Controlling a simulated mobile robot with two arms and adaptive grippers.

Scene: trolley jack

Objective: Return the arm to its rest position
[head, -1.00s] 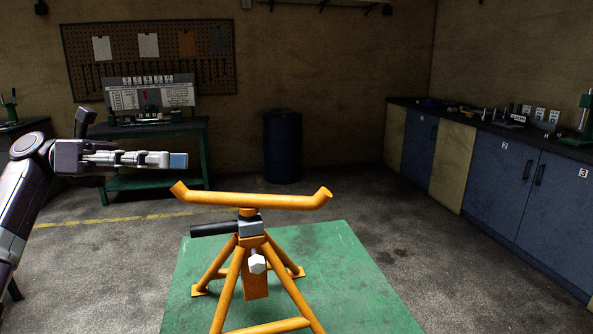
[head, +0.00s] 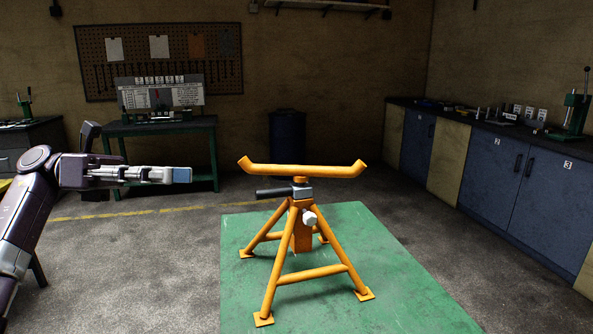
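My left arm comes in from the left, with its gripper (head: 178,174) held out level and pointing right. The gripper shows side-on with blue-grey fingertips. The fingers overlap in this view, so I cannot tell whether they are open or shut. No object shows at the fingertips. The orange jack stand (head: 302,240) stands upright to the right of the gripper, with a clear gap in the picture between the fingertips and its curved top bar. A dark handle sticks out to the left below the bar. My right gripper is not in view.
The stand is on a green mat (head: 400,285). A green workbench (head: 200,150) stands behind the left gripper, with a dark blue barrel (head: 287,140) at the back wall. Blue cabinets (head: 490,175) line the right. The grey floor between is open.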

